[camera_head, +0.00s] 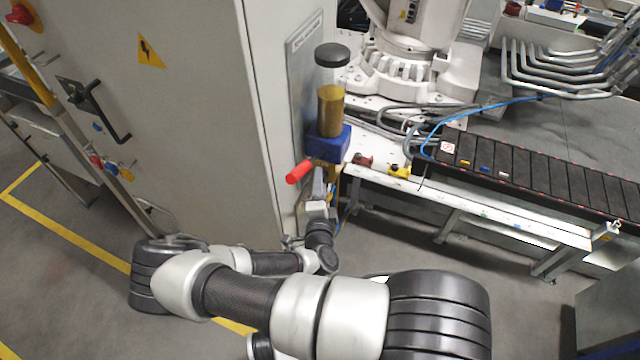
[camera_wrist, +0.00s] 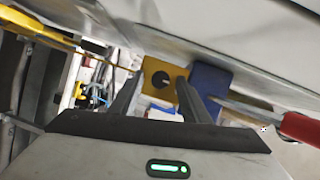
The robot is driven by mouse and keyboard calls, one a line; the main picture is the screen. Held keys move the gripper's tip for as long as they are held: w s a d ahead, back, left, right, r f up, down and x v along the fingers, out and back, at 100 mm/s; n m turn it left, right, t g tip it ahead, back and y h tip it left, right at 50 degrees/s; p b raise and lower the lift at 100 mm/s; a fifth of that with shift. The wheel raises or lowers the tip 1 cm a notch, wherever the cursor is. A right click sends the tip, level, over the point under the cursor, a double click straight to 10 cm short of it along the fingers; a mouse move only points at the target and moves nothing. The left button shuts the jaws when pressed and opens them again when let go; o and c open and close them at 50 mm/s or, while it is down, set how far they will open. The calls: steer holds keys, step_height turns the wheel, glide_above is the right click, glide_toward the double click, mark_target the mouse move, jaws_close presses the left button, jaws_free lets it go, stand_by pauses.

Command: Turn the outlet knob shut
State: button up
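A dark round knob (camera_wrist: 161,79) sits on a yellow plate (camera_wrist: 150,66) in the wrist view, ahead of my gripper. My gripper (camera_wrist: 160,84) has its two fingers apart, with the knob showing in the gap between them; I cannot tell whether they touch it. In the head view my gripper (camera_head: 318,196) is low beside the cabinet, just under a blue block (camera_head: 328,146), and its fingers are mostly hidden. A brass cylinder (camera_head: 330,112) with a black cap (camera_head: 332,55) stands above the block. A red-ended lever (camera_head: 299,171) sticks out left; its red grip (camera_wrist: 301,128) is right of my fingers in the wrist view.
The grey cabinet (camera_head: 190,110) stands close at the left of my gripper, with a black door handle (camera_head: 100,110). A white-framed conveyor (camera_head: 530,180) runs off to the right. A blue hose (camera_head: 470,115) crosses behind. Floor beneath the conveyor is partly open.

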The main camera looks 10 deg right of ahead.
steer(key=p+v, duration=0.3)
steer(key=v, duration=1.4)
steer(key=shift+s, duration=0.2)
steer(key=shift+a+r, duration=0.1)
